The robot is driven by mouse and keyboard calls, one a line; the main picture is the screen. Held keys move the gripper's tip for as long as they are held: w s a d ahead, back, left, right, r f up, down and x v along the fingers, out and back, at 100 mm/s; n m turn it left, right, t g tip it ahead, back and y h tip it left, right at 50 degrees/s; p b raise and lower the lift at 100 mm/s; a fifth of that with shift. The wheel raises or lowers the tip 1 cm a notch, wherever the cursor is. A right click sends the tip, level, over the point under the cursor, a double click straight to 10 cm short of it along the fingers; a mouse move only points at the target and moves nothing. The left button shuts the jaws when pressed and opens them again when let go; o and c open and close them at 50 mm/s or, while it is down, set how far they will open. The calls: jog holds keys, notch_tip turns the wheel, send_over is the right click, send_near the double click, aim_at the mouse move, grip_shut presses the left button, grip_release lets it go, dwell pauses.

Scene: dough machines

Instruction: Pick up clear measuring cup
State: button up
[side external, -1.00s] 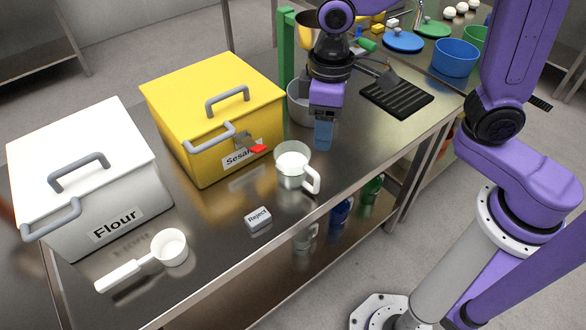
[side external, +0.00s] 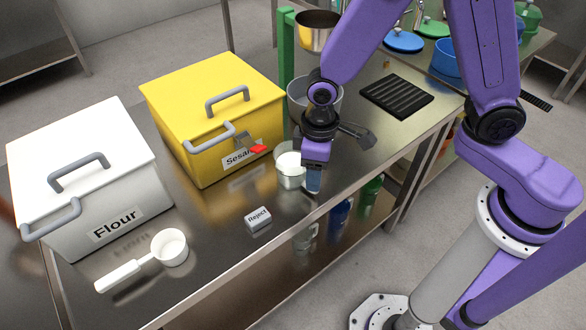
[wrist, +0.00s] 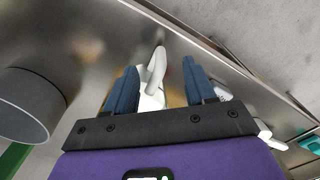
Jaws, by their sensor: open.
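The clear measuring cup (side external: 290,170) stands on the steel table in front of the yellow box, with white contents. My gripper (side external: 313,183) is at the cup's right side, where its handle is, and hides the handle in the side view. In the wrist view the cup's white handle (wrist: 156,66) shows between the two blue fingers of my gripper (wrist: 160,82), with a gap on each side. The fingers are open. Most of the cup is hidden there behind the gripper body.
The yellow box (side external: 190,95) stands behind the cup, the white Flour box (side external: 80,150) at left. A Reject block (side external: 258,219) and white scoop (side external: 170,247) lie nearer. A steel pot (wrist: 25,105) stands close by. The table's front edge is near the cup.

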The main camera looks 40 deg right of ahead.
jog(key=shift+d+f, duration=0.2)
jog(key=shift+f, duration=2.6)
grip_shut()
